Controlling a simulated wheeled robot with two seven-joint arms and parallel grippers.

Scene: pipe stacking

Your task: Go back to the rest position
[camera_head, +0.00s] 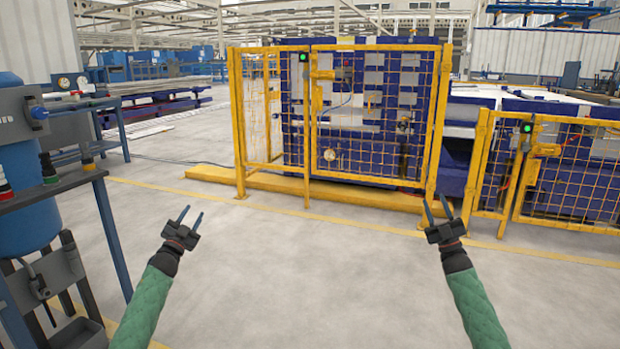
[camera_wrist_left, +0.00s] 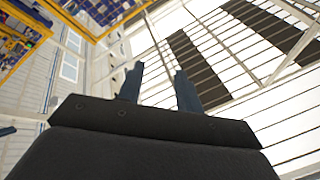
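My left gripper (camera_head: 191,218) is raised in front of me over the bare floor, with its two fingers apart and nothing between them. In the left wrist view its fingers (camera_wrist_left: 160,88) are also apart and empty, pointing up at the ceiling. My right gripper (camera_head: 436,208) is raised at about the same height on the right, its two fingers apart and empty. Both arms wear green sleeves. No pipes can be made out near the grippers.
A yellow mesh cage (camera_head: 375,120) encloses a blue machine ahead; a lower yellow fence (camera_head: 570,170) stands to its right. A blue tank (camera_head: 25,200) and a dark-topped workbench (camera_head: 60,188) stand close on the left. The grey floor (camera_head: 310,270) between is clear.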

